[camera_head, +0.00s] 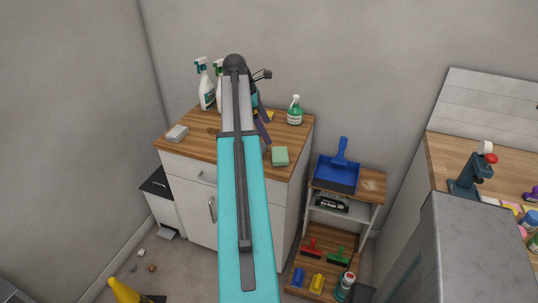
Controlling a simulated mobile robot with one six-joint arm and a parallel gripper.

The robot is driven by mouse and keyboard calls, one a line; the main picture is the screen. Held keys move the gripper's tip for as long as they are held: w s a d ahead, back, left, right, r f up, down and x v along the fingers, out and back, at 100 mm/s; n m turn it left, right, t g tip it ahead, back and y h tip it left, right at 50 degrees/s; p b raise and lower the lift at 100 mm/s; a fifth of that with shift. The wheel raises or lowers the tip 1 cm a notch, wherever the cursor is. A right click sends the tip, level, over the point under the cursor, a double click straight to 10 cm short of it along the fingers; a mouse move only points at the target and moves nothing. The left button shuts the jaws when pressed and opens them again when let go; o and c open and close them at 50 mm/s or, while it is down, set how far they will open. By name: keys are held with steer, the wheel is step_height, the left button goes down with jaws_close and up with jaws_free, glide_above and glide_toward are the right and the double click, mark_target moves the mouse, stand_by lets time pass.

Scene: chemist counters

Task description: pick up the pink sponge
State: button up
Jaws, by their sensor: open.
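I cannot make out a pink sponge for certain. A small pink item (521,232) lies at the right edge of the picture on the right-hand counter, too small and cut off to tell what it is. My gripper (264,124) is open, partly hidden behind my own teal arm. Its purple fingers show above the wooden top of the white cabinet (204,142). A green sponge (280,156) lies at that top's front right, apart from the fingers. A pale grey sponge-like block (176,133) lies at its left.
Spray bottles (206,85) stand at the cabinet's back, with a green-labelled one (295,111) at right. A blue dustpan (339,170) sits on a small shelf. The right counter holds a blue-grey device (469,178). A yellow cone (124,291) lies on the floor.

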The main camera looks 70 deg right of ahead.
steer(key=shift+w+d, duration=0.1)
steer(key=shift+w, duration=0.15)
steer(key=shift+r, duration=0.1)
steer(key=shift+f, duration=0.2)
steer(key=p, duration=0.2)
glide_above(279, 153)
steer(key=w+a, duration=0.1)
steer(key=w, duration=0.1)
steer(key=shift+w+f, duration=0.15)
steer(key=shift+f, duration=3.65)
steer(key=shift+f, duration=0.15)
steer(key=shift+s+p+x, duration=0.2)
steer(key=shift+p+x, duration=0.2)
steer(key=shift+x, duration=0.6)
steer(key=shift+p+x, duration=0.35)
steer(key=shift+x, duration=1.1)
